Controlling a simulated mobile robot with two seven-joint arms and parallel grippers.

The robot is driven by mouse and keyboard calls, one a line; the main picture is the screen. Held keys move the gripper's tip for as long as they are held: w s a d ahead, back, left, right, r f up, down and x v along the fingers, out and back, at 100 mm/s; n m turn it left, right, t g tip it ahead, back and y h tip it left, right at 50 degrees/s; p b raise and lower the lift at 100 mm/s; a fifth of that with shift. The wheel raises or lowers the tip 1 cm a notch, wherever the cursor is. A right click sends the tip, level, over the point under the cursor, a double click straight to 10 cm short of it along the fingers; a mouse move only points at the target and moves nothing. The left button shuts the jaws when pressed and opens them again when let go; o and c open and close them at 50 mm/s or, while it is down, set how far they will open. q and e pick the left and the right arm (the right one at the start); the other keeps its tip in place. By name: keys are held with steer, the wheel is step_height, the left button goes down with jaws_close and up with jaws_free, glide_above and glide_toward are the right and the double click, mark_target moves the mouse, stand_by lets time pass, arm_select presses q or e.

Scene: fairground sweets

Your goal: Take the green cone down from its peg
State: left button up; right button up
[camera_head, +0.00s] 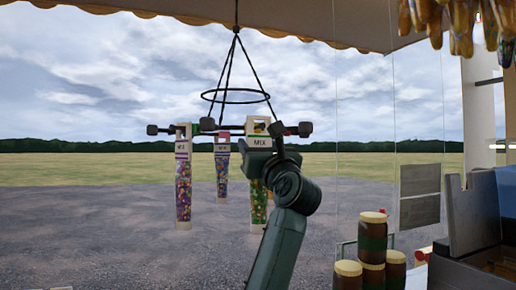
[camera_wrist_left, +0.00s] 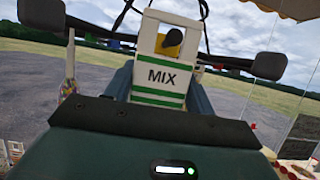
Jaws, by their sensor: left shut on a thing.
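The green cone (camera_head: 258,204) is a clear bag of mixed sweets with a white header marked MIX. It hangs upright on the near side of the hanging rack (camera_head: 235,97). In the left wrist view, its green-striped header (camera_wrist_left: 165,78) stands between my fingers, and a dark-and-yellow peg end (camera_wrist_left: 172,42) shows in the header's window. My left gripper (camera_head: 260,160) is shut on the header, and its wrist hides part of the cone's right side. The cone is still around its peg. My right gripper is not in view.
A purple-banded cone (camera_head: 183,188) hangs close on the left and a pink-topped cone (camera_head: 222,168) hangs behind. Dark-knobbed rack arms (camera_head: 299,130) stick out beside my gripper. Stacked brown jars (camera_head: 372,236) and a grey box (camera_head: 470,215) stand at lower right.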

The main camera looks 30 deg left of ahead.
arm_select(q)
steer(key=shift+d, duration=0.1)
stand_by(0.6)
steer(key=shift+s+d, duration=1.25)
steer(key=shift+d, duration=0.15)
steer(key=shift+a+f, duration=0.1)
